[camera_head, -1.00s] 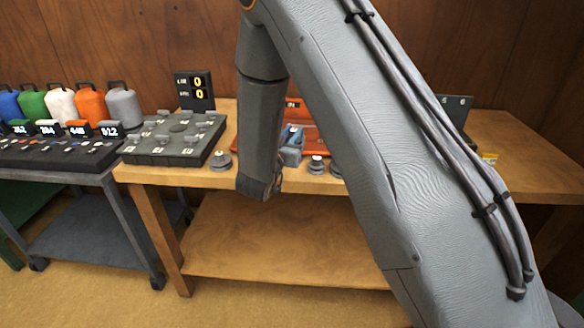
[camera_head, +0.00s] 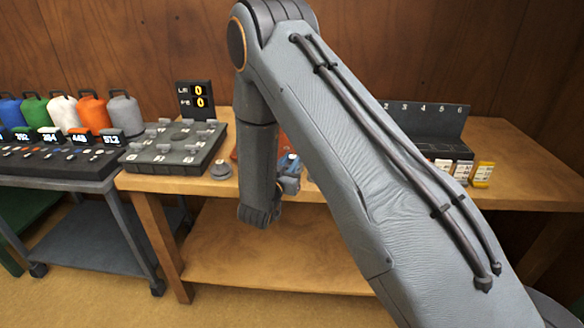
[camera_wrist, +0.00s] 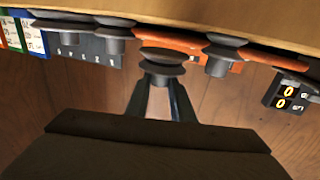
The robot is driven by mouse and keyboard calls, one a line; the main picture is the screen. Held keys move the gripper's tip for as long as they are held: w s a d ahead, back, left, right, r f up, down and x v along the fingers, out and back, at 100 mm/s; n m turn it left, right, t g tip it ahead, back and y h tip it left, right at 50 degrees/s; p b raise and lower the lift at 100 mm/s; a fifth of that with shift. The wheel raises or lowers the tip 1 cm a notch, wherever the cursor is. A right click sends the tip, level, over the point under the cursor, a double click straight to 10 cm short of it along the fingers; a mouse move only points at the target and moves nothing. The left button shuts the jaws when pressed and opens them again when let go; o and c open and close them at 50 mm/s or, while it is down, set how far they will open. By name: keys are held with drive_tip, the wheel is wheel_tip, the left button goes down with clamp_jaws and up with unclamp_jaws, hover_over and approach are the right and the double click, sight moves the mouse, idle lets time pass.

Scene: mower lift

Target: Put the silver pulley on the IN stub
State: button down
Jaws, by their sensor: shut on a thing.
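In the wrist view, which looks upside down, my gripper (camera_wrist: 161,88) is shut on a grey pulley (camera_wrist: 163,66) at its fingertips. I take it for the silver pulley, but its colour is dull in this light. In the head view the orange board (camera_head: 283,143) is mostly hidden by my arm, and the IN stub cannot be made out. The held pulley cannot be made out in the head view.
Other grey pulleys stand on the table (camera_head: 150,182), one left of my gripper (camera_head: 220,168); the wrist view shows more (camera_wrist: 224,55). A grey pegged block (camera_head: 174,148), a counter reading 0 and 0 (camera_head: 195,100), and a numbered rack (camera_head: 425,118) stand around. Bare table lies at right.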

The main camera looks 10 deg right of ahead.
drive_tip(key=shift+f+p, duration=0.45)
drive_tip(key=shift+f, duration=1.05)
drive_tip(key=shift+f, duration=0.15)
drive_tip(key=c, duration=1.5)
unclamp_jaws()
drive_tip(key=shift+c, duration=0.2)
